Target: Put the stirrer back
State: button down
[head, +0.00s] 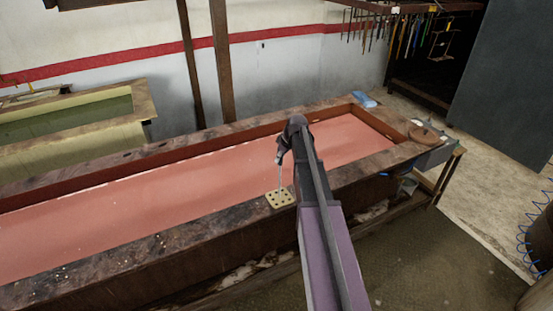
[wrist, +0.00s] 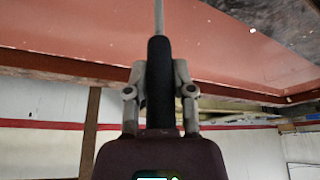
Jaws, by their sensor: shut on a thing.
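The stirrer (wrist: 158,75) has a black grip and a thin pale rod. My gripper (wrist: 159,95) is shut on its black grip in the wrist view, one finger on each side. In the head view my gripper (head: 285,150) is over the near side of the trough, and the thin rod (head: 280,175) hangs down from it. Below the rod a small tan block with several holes (head: 280,199) sits on the trough's near rim. The rod's lower end is close to the block; I cannot tell whether it is in a hole.
The long trough (head: 130,255) holds pink liquid (head: 150,200). A blue packet (head: 364,100) and a round brown lid (head: 423,134) lie at its far right end. Another trough (head: 140,103) stands at the left. Tools hang on a rail (head: 395,9) at the back right.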

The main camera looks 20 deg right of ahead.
jog(key=shift+f, duration=0.2)
jog(key=shift+c, duration=2.4)
grip_release()
jog(key=shift+r, duration=0.1)
jog(key=shift+r, duration=0.15)
jog(key=p+v, duration=0.2)
jog(key=shift+r+p, duration=0.35)
jog(key=p+v, duration=0.8)
jog(key=v, duration=0.1)
jog(key=shift+p, duration=0.3)
jog(key=shift+s+d+r, duration=0.1)
jog(key=shift+s+r, duration=0.05)
jog(key=shift+s, duration=0.05)
jog(key=s+a+m+g+h, duration=0.1)
jog(key=s+a+m+g, duration=0.1)
jog(key=s+a, duration=0.9)
jog(key=s+a+f+m+g+h, duration=0.1)
jog(key=s+a+m+g, duration=0.1)
jog(key=s+a, duration=0.8)
jog(key=a+m, duration=0.1)
jog(key=a, duration=0.4)
jog(key=shift+s+a+f+m, duration=0.25)
jog(key=shift+s+m, duration=0.15)
